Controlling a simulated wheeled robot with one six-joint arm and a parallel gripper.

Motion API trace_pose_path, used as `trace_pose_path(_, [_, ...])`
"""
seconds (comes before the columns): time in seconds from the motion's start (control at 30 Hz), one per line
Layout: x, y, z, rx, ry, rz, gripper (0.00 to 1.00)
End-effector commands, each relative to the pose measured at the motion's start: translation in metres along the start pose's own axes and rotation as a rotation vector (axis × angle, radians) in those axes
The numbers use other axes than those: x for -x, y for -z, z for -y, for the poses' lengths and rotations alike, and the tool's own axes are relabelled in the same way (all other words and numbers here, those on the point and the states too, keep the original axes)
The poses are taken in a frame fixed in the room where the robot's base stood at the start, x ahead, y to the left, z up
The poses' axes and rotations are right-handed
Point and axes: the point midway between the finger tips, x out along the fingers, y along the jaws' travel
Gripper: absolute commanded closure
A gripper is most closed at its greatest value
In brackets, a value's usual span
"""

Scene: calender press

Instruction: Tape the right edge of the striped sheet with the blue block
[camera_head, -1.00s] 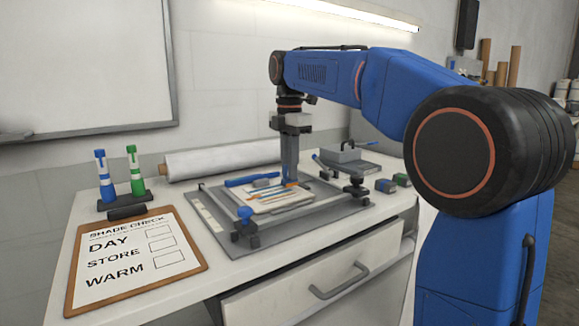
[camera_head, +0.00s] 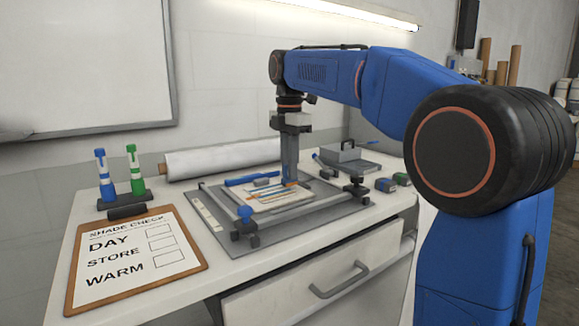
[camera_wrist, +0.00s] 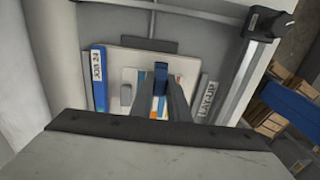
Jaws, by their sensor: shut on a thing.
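The striped sheet (camera_head: 272,199), pale with orange and blue stripes, lies on a light board inside the press frame on the table. It also shows in the wrist view (camera_wrist: 131,77), partly hidden by my fingers. My gripper (camera_head: 290,180) points straight down over the sheet's far right part. In the wrist view my gripper (camera_wrist: 161,78) is shut on the small blue block (camera_wrist: 161,68). The block is over the striped sheet; I cannot tell whether it touches it. My fingers hide part of the sheet's right side.
A blue "JOB 24" bar (camera_wrist: 99,78) lies left of the sheet, and a grey "LAY-UP" bar (camera_wrist: 208,98) lies right. A clipboard (camera_head: 133,259) and marker stand (camera_head: 124,200) occupy the table's left.

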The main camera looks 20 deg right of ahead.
Motion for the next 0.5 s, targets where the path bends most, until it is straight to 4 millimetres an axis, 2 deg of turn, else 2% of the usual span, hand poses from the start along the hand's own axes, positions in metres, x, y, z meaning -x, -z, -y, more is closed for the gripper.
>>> trace_pose_path(0.5, [-0.005,0.0,0.0001,0.0,0.0,0.0,1.0])
